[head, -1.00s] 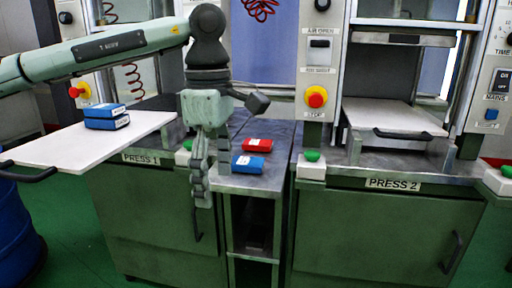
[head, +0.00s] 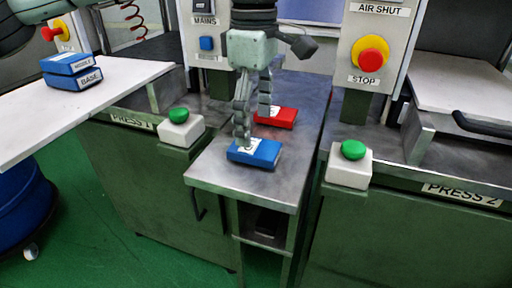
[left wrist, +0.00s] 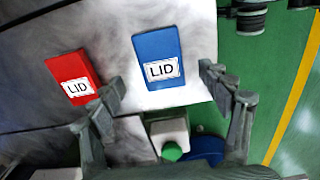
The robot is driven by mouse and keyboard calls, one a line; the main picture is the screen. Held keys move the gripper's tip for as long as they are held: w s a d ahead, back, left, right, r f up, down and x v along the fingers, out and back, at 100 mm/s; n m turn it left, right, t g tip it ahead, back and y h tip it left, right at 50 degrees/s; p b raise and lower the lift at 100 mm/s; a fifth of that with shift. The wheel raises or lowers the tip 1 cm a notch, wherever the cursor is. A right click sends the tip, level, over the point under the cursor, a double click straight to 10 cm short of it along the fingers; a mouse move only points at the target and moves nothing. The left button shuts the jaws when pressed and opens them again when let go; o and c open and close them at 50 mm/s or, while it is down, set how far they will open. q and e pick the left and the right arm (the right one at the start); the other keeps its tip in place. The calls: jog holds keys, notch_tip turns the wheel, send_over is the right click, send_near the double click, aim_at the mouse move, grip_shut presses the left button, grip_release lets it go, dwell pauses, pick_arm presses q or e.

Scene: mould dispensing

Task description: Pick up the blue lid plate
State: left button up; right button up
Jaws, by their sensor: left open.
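The blue lid plate (head: 262,155) lies flat on the metal table between the two presses, near its front. It also shows in the left wrist view (left wrist: 158,48) with a white LID label. My left gripper (head: 254,128) is open and empty, pointing down just above and behind the blue plate, one finger overlapping its label edge. In the left wrist view my left gripper (left wrist: 162,86) has its fingers spread to either side of the plate's near end. Whether a finger touches it I cannot tell. My right gripper is not in view.
A red lid plate (head: 278,118) lies close behind the blue one, near a finger. Blue MIDDLE and BASE plates (head: 72,80) are stacked on the white platen (head: 30,122) at left. Green buttons (head: 179,115) (head: 353,150) flank the table. The table's front is clear.

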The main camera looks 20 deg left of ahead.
aim_at(255, 146)
pick_arm(q)
notch_tip(255, 146, down, 4)
jog(key=shift+s+r, duration=0.1)
jog(key=shift+s, duration=0.05)
jog(key=shift+f, duration=0.4)
jog(key=shift+f, duration=0.2)
jog(key=shift+c, duration=0.3)
jog(key=c, duration=1.4)
